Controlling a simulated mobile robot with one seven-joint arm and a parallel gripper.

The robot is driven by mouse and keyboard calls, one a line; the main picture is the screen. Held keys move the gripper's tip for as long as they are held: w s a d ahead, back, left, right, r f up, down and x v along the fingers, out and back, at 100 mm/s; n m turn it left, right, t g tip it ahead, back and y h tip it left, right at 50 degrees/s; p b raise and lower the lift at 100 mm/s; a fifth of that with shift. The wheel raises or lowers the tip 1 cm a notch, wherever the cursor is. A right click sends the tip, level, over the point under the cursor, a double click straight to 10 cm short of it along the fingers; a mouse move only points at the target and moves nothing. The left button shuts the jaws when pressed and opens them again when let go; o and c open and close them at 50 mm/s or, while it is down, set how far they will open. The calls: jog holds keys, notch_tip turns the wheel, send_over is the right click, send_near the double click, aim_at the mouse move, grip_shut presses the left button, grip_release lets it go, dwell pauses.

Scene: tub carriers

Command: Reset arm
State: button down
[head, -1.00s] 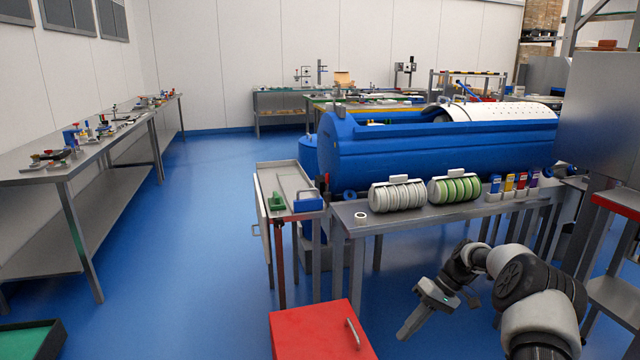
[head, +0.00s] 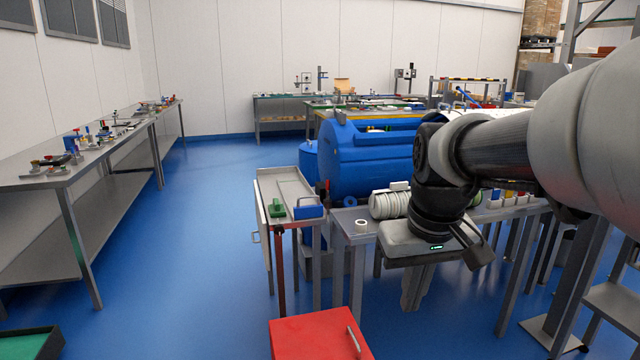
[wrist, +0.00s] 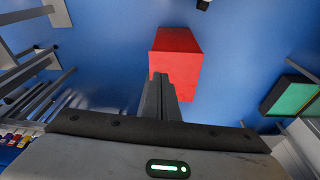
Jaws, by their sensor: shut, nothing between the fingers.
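My gripper (head: 416,288) hangs from my raised arm at the right of the head view. Its fingers point down, in front of the metal bench (head: 352,240). The fingers are together and hold nothing. In the wrist view my gripper (wrist: 160,82) also shows shut, over the blue floor, with its tips overlapping the near edge of the red box (wrist: 176,45) in the picture. The red box (head: 318,338) stands at the bottom centre of the head view, left of my gripper and apart from it.
The bench carries a carrier with white discs (head: 386,205) and a small white ring (head: 361,225). A blue tub (head: 365,160) lies behind it. A side cart (head: 285,185) holds a green and a blue item. Open blue floor (head: 190,260) lies to the left.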

jog(key=s+m+t+p, duration=0.1)
jog(key=s+m+t, duration=0.15)
jog(key=s, duration=1.05)
notch_tip(320, 180, up, 22)
jog(key=p, duration=2.2)
jog(key=shift+w+a+r+n, duration=0.2)
jog(key=shift+a+n, duration=0.05)
jog(key=shift+n, duration=0.2)
jog(key=shift+t, duration=0.25)
